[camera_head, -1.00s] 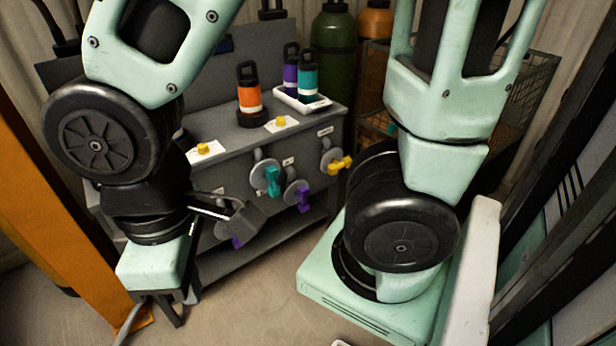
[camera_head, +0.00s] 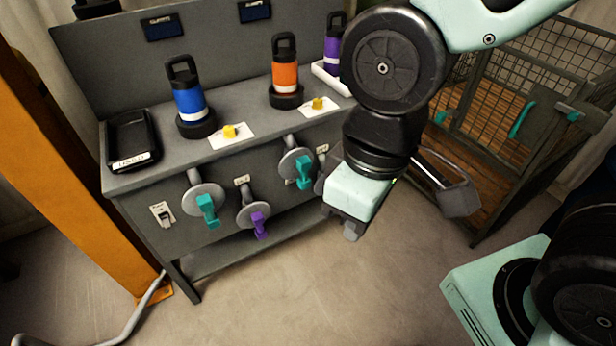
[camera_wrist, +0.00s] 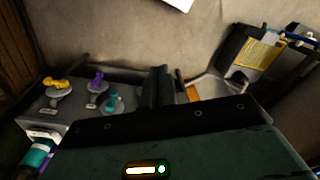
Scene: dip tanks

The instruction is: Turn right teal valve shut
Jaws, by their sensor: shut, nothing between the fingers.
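The right teal valve (camera_head: 303,172) is on the bench's front panel, its teal handle hanging down from a grey round plate. A teal valve handle (camera_wrist: 113,102) also shows in the wrist view, beside the fingers and partly hidden. My gripper (camera_head: 349,230) is to the right of and below the right teal valve in the head view, apart from it. Its fingers (camera_wrist: 160,88) look together and hold nothing. A left teal valve (camera_head: 207,208) and a purple valve (camera_head: 258,222) sit farther left. My arm hides the panel's right end.
The bench (camera_head: 150,190) has blue (camera_head: 189,100) and orange (camera_head: 285,70) bottles and a black tray (camera_head: 133,140) on top. An orange post (camera_head: 70,150) stands at left, a wire crate (camera_head: 490,100) at right. Yellow (camera_wrist: 55,83) and purple (camera_wrist: 97,82) valves show in the wrist view. Floor ahead is clear.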

